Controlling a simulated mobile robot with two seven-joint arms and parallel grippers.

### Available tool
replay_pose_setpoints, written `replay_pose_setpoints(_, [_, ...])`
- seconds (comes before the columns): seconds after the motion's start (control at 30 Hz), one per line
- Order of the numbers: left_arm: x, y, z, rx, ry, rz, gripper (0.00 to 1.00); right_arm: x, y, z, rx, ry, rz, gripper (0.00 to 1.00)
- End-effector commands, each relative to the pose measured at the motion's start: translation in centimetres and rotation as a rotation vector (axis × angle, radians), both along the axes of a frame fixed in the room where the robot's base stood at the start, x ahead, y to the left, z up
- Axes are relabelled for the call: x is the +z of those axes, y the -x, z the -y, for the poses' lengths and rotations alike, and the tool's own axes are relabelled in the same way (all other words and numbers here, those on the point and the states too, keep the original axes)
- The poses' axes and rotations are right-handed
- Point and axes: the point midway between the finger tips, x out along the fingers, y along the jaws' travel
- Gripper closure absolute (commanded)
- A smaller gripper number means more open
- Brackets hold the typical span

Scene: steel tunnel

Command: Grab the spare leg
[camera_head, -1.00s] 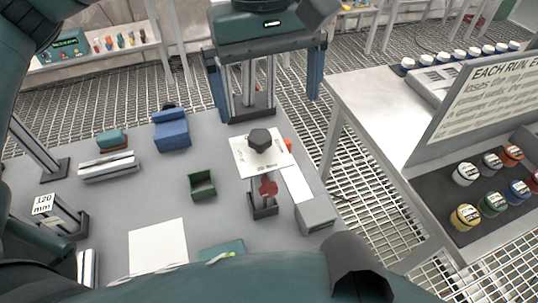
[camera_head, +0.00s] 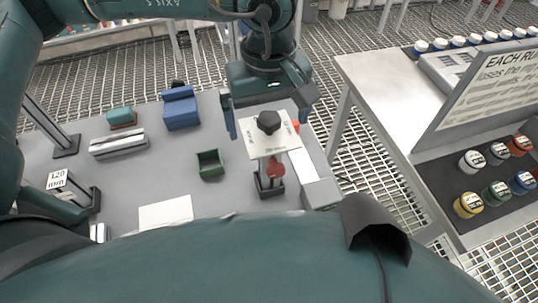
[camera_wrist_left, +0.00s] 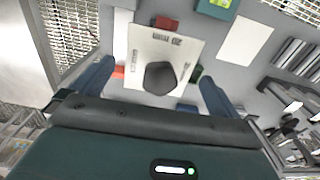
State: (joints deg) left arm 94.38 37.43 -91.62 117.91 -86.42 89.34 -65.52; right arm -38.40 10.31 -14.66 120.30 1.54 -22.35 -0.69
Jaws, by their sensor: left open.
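A short post with a square white card (camera_head: 283,143) and a dark hexagonal knob (camera_head: 268,122) stands on the grey mat, its dark base (camera_head: 270,186) below. The card reads 20 mm in the left wrist view (camera_wrist_left: 143,40). A second post carries a card (camera_head: 57,179) reading 120 mm at left. A taller metal leg (camera_head: 45,122) on a dark base stands behind it. I cannot tell which is the spare leg. My left gripper (camera_head: 267,121) is open, its blue fingers on either side of the knobbed card, with a visible gap. My right gripper is not in view.
A blue block (camera_head: 180,107), a grey metal bar (camera_head: 118,144), a green open box (camera_head: 210,164) and a white sheet (camera_head: 166,213) lie on the mat. At right is a white table (camera_head: 385,90) with a sign (camera_head: 495,85) and several jars.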

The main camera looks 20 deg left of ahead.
Motion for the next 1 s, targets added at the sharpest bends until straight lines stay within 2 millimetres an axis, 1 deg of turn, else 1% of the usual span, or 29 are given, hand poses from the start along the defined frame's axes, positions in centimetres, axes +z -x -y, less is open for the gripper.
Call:
replay_pose_setpoints(0.03, [-0.57, 0.06, -0.01, -0.001, -0.001, -0.002, 0.0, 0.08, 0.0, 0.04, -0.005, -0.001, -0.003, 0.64])
replay_pose_setpoints(0.13, [-1.33, 0.06, 0.0, -0.001, 0.0, 0.0, 0.0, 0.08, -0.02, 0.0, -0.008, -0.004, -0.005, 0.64])
replay_pose_setpoints(0.37, [-1.51, 0.05, 0.02, -0.001, 0.001, 0.001, 0.0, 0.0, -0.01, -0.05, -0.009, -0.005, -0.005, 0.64])
replay_pose_setpoints(1.0, [-1.45, 0.03, 0.02, -0.001, 0.001, 0.001, 0.52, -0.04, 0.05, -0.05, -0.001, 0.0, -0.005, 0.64])
